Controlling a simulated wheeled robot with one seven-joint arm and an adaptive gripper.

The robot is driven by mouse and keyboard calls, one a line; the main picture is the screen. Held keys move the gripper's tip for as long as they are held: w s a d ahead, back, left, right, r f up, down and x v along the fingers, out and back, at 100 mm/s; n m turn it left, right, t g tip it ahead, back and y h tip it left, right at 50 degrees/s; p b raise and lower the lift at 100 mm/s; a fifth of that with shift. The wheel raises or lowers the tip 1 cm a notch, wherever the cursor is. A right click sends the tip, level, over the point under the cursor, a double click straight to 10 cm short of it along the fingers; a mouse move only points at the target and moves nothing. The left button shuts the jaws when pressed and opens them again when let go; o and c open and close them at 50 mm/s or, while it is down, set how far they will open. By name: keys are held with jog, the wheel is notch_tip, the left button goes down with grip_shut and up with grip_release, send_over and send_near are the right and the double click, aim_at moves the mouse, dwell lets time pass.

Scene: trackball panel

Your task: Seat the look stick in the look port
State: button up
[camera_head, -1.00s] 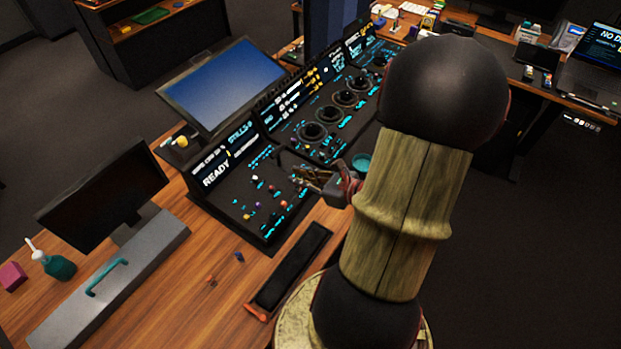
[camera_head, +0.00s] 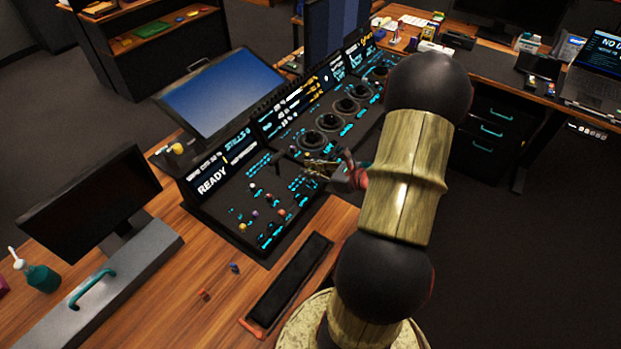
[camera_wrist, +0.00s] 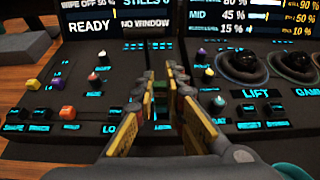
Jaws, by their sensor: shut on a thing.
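My gripper (camera_head: 318,169) is over the near part of the sloped black control panel, right of its coloured knobs. In the wrist view my gripper (camera_wrist: 160,90) is shut on a small dark, greenish piece, which I take to be the look stick (camera_wrist: 160,96). The fingers hide most of it, and its lower end cannot be seen. A cyan label starting "LO" (camera_wrist: 112,128) shows on the panel just left of the fingers. The look port cannot be made out; the fingers cover the panel there.
Coloured knobs (camera_wrist: 67,112) stand left of the fingers, and dark round dials (camera_wrist: 243,68) lie to the right. A monitor (camera_head: 220,92) stands behind the panel. A black tray (camera_head: 290,279) and small blue (camera_head: 234,267) and orange (camera_head: 204,294) pieces are on the wooden desk.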

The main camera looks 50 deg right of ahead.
aim_at(311, 181)
notch_tip(311, 181, down, 4)
jog(key=shift+d+r+b, duration=0.1)
jog(key=shift+b, duration=0.9)
grip_shut()
jog(key=o, duration=0.8)
grip_release()
jog(key=shift+r, duration=0.1)
